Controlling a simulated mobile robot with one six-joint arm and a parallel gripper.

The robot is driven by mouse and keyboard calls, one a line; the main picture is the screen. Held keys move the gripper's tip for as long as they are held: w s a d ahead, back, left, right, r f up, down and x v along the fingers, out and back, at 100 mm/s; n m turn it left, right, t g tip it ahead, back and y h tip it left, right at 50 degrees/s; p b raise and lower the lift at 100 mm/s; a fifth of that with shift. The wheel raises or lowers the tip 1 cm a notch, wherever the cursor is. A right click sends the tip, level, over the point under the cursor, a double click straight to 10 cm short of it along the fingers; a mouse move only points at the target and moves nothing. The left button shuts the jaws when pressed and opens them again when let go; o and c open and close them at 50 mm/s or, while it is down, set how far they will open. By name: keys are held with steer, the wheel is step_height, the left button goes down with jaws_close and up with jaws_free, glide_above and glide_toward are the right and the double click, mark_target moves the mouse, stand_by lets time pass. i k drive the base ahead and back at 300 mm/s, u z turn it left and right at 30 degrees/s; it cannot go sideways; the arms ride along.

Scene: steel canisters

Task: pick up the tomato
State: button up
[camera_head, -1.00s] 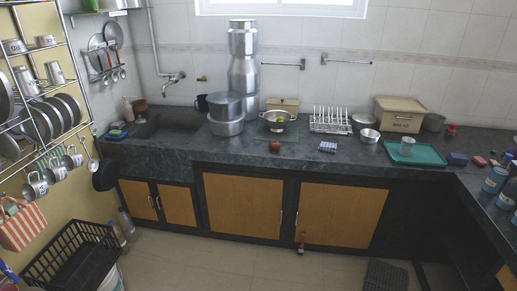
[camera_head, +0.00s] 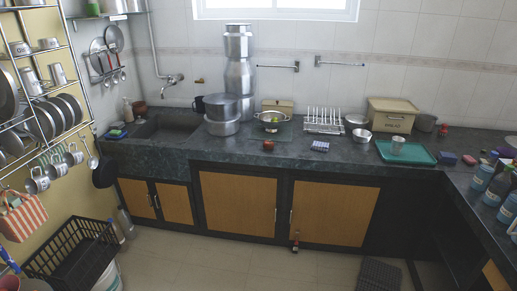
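A small round dark red thing (camera_head: 268,146), which looks like the tomato, sits on the dark stone counter (camera_head: 345,160) near its front edge. It stands in front of a metal colander (camera_head: 271,121) and left of a small pale checked block (camera_head: 320,146). Nothing covers it. My gripper is not in view.
Stacked steel canisters (camera_head: 239,75) and pots (camera_head: 222,112) stand left of the colander. A dish rack (camera_head: 323,121), a bread bin (camera_head: 393,115) and a teal tray (camera_head: 425,156) are to the right.

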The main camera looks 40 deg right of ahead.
mark_target(267, 144)
steer(key=i, duration=1)
steer(key=u, duration=0.05)
